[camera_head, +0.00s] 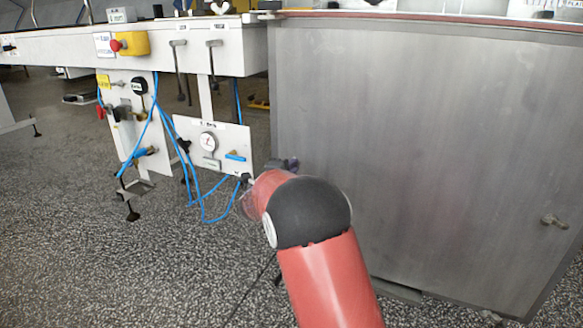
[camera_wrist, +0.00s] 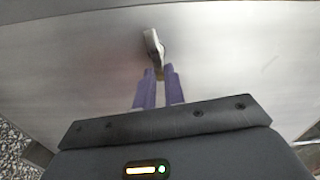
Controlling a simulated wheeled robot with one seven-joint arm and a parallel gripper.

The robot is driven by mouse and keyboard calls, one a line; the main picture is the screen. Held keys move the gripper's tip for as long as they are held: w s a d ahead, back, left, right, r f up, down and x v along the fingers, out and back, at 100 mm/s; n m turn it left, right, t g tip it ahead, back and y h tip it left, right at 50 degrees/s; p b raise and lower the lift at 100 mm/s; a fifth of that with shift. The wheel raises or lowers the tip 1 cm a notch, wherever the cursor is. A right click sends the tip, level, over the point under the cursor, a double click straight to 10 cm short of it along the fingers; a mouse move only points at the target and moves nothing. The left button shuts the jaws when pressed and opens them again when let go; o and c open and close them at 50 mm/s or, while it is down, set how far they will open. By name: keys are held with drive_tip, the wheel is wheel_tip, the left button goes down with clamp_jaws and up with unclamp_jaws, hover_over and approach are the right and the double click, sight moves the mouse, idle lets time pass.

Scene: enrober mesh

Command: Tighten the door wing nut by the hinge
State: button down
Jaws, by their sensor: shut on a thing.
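The large grey metal door panel (camera_head: 420,130) fills the right of the head view and also the background of the wrist view (camera_wrist: 225,50). In the wrist view a wing nut (camera_wrist: 152,43), with a pale metal wing, stands out from the panel. My gripper (camera_wrist: 159,72) has its two purple fingers shut on the wing nut's near part, with the pale wing showing beyond the fingertips. In the head view my arm hides most of the gripper and this wing nut, near the door's left edge. The hinge cannot be made out.
A second wing nut (camera_head: 553,220) is on the door's right side. Left of my arm are a white panel with a gauge (camera_head: 208,142), blue hoses (camera_head: 165,115) and a yellow box with a red button (camera_head: 128,44). The speckled floor (camera_head: 70,240) at lower left is mostly clear.

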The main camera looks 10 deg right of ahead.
drive_tip(key=shift+f+m, duration=0.2)
drive_tip(key=shift+m, duration=0.6)
drive_tip(key=c, duration=1.5)
unclamp_jaws()
drive_tip(key=v, duration=0.8)
drive_tip(key=shift+r, duration=0.1)
